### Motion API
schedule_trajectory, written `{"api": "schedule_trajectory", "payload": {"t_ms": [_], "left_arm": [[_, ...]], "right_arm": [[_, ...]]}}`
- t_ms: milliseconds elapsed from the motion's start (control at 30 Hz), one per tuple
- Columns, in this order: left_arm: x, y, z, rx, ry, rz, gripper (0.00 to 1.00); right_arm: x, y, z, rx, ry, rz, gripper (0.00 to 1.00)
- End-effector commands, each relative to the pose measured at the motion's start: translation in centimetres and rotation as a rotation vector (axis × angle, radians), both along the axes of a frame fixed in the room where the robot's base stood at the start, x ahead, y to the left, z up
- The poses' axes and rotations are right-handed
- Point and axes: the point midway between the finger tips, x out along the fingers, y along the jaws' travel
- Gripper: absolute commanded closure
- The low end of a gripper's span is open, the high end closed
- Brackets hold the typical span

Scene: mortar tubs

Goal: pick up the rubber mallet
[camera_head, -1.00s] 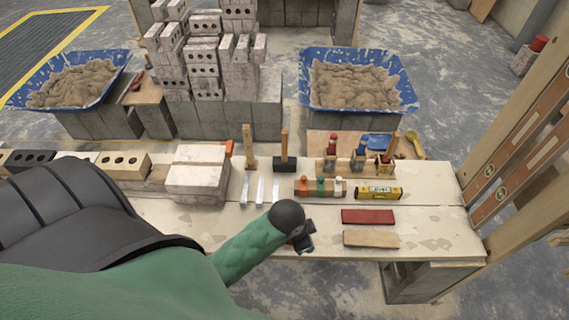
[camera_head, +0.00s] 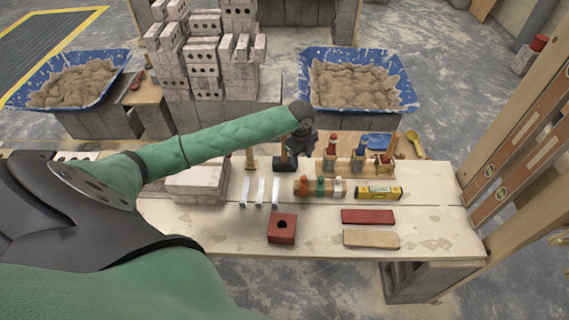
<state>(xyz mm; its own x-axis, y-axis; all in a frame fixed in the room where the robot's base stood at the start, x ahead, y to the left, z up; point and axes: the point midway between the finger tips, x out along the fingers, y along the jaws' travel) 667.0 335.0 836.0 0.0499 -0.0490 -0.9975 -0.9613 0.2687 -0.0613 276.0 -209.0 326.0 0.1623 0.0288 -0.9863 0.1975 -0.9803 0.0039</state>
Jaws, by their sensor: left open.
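The rubber mallet stands on the far part of the bench, its black head (camera_head: 285,165) down and its wooden handle up. My left gripper (camera_head: 303,143) is at the handle's upper part and hides much of it. The gripper is open. I cannot tell whether its fingers are around the handle or beside it. My right gripper is not in view.
A second wooden handle (camera_head: 250,160) stands just left of the mallet, partly behind my arm. Metal strips (camera_head: 260,192), a peg rack (camera_head: 320,188) and a red block (camera_head: 282,229) are nearer. Handled tools in holders (camera_head: 357,160) stand to the right.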

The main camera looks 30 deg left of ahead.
Motion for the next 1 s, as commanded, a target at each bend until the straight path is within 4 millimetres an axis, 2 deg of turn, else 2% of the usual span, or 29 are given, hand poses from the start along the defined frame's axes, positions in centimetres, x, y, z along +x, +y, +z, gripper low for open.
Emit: {"api": "schedule_trajectory", "payload": {"t_ms": [33, 200, 367, 500, 633, 733, 1000], "left_arm": [[1.4, 2.2, 1.2, 0.019, 0.003, -0.024, 0.51], [4.0, 7.5, 4.0, 0.044, 0.030, -0.107, 0.51], [5.2, 10.4, 5.7, 0.052, 0.043, -0.145, 0.51], [5.5, 11.3, 6.1, 0.052, 0.047, -0.158, 0.51], [5.5, 11.4, 5.3, 0.052, 0.050, -0.159, 0.51], [5.5, 11.4, 4.3, 0.052, 0.048, -0.158, 0.51], [5.5, 11.1, 2.9, 0.051, 0.048, -0.158, 0.51]], "right_arm": [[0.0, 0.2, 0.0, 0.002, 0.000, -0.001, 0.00], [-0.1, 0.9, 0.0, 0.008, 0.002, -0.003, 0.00], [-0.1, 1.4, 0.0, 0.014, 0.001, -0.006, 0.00], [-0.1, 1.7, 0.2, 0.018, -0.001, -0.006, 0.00], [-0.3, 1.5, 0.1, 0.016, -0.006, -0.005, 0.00], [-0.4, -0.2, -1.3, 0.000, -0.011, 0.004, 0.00], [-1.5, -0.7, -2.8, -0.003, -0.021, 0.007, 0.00]]}}
